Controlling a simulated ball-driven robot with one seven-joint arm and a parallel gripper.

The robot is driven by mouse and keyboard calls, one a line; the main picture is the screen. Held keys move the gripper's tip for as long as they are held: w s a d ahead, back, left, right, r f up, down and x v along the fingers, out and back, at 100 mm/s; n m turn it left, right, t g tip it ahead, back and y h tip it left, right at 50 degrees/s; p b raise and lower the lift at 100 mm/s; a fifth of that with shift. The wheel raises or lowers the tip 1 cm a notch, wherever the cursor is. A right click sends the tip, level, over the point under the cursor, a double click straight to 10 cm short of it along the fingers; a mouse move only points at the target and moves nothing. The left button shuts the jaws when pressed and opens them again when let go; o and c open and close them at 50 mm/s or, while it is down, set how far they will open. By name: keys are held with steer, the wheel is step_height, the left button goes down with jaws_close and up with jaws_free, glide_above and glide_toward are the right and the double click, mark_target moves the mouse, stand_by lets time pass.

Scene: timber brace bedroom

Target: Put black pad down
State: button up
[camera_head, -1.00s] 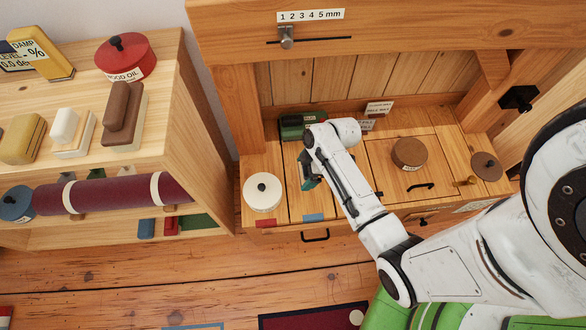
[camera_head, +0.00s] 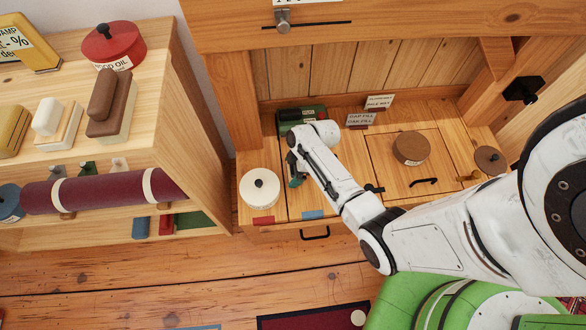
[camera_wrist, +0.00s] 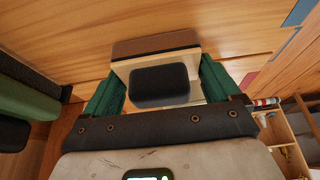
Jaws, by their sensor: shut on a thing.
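The black pad (camera_wrist: 160,86) shows in the wrist view as a dark rounded block on a pale body with a brown strip along its far edge. It sits between the green fingers of my gripper (camera_wrist: 158,72), which is shut on it. In the head view my gripper (camera_head: 296,178) is low over the left part of the wooden bench top (camera_head: 336,196), between the white round tin and the hatch panel. The pad is mostly hidden there by my arm. I cannot tell whether it touches the wood.
A white tin (camera_head: 260,188) stands left of my gripper, a green box (camera_head: 301,117) behind it. Small signs (camera_head: 368,115) stand at the back. A shelf unit (camera_head: 185,120) with blocks stands at the left.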

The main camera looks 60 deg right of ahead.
steer(key=shift+f, duration=0.1)
steer(key=o, duration=0.6)
steer(key=shift+o, duration=0.2)
steer(key=p+v, duration=0.4)
steer(key=v, duration=0.8)
steer(key=s+a+r+m+g+h, duration=0.2)
steer(key=s+a+r+m+h, duration=0.1)
steer(key=s+a+r+m, duration=0.5)
steer(key=s+a+r, duration=0.2)
steer(key=a+r, duration=0.2)
steer(key=a, duration=0.2)
steer(key=shift+s+r+g, duration=0.2)
steer(key=shift+s+g, duration=0.05)
steer(key=shift+g, duration=0.05)
steer(key=shift+r, duration=0.1)
